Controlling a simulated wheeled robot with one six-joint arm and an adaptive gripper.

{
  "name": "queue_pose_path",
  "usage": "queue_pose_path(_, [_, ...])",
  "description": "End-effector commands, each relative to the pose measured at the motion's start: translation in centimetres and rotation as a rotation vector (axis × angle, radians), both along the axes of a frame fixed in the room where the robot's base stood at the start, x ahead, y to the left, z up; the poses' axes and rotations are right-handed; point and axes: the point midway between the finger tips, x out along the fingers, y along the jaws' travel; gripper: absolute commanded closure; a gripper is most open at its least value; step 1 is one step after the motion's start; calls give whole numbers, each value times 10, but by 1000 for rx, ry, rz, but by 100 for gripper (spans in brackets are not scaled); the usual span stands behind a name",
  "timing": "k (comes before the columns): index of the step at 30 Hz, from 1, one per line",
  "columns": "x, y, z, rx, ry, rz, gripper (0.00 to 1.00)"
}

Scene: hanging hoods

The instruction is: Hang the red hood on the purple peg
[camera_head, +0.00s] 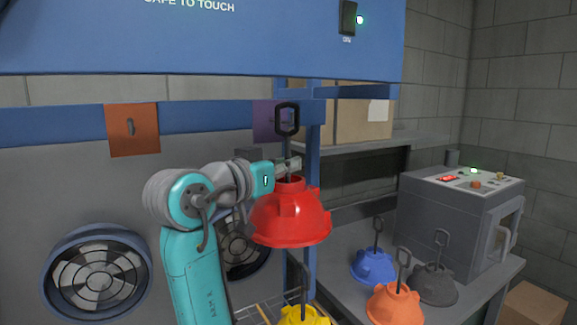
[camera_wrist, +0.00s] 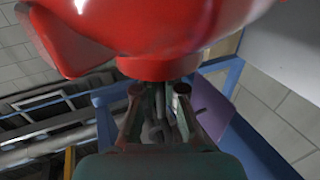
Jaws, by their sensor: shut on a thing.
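The red hood (camera_head: 290,218) hangs upright in my gripper (camera_head: 288,165), which is shut on its stem just above the red collar. Its dark loop handle (camera_head: 287,117) rises above the fingers. The purple plate (camera_head: 265,122) of the purple peg is on the blue rail, behind and partly hidden by the loop. The peg itself I cannot make out, and whether the loop touches it I cannot tell. In the wrist view the red hood (camera_wrist: 160,35) fills the top, my gripper (camera_wrist: 158,98) is below it, and the purple plate (camera_wrist: 210,108) is to the right.
An orange plate (camera_head: 133,130) with a peg is left on the rail. A blue hood (camera_head: 374,265), an orange hood (camera_head: 394,303) and a grey hood (camera_head: 436,284) stand on the bench at right. A yellow hood (camera_head: 303,315) is below. A blue post (camera_head: 313,150) stands close beside the held hood.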

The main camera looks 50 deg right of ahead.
Motion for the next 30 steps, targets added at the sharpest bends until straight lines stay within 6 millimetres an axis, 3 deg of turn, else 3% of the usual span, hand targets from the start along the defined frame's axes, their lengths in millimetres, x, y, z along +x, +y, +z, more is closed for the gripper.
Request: queue_pose_path(30, [1, 0, -9, -1, 1, 0, 100])
